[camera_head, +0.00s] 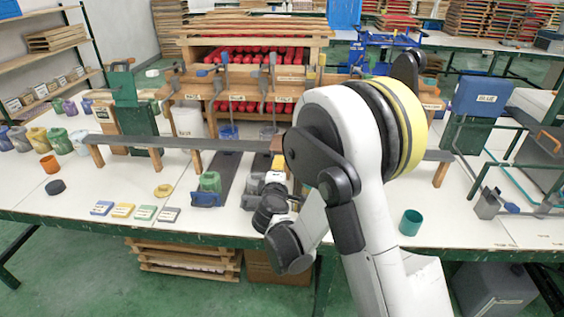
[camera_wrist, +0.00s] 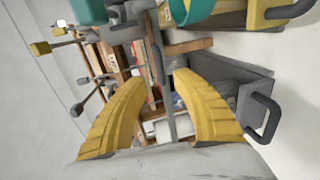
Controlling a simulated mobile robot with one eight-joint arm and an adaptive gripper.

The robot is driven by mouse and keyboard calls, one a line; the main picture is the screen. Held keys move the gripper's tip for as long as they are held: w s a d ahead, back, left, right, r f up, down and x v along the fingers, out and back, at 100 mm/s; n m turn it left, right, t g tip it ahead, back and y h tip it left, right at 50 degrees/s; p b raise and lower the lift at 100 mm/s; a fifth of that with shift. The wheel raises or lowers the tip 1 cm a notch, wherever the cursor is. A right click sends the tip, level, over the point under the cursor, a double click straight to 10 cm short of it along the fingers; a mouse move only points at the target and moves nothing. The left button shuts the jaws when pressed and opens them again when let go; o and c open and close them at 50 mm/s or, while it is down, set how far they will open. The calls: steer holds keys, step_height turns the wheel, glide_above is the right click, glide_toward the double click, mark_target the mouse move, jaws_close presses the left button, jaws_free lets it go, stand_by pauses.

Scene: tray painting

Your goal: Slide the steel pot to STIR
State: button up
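I cannot clearly identify a steel pot in either view; my arm and gripper hide part of the middle of the bench in the head view. My gripper (camera_head: 278,163) is low over the right one of two dark tracks (camera_head: 256,159). In the wrist view its two yellow fingers (camera_wrist: 165,78) stand apart, with a grey bar showing in the gap. A grey box-like holder with a dark handle (camera_wrist: 264,117) is just right of the fingers; contact cannot be told. I cannot read a STIR label.
A green pot (camera_head: 210,181) stands in a blue holder on the left track (camera_head: 231,171). A long grey beam (camera_head: 215,144) crosses the bench. Colored blocks (camera_head: 145,212) lie front left. A teal cup (camera_head: 410,222) stands right of my arm. The bench between blocks and arm is clear.

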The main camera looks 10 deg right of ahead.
steer(key=b+x, duration=0.2)
steer(key=x, duration=0.5)
steer(key=shift+w+d+f, duration=0.1)
steer(key=shift+w, duration=0.2)
jaws_close()
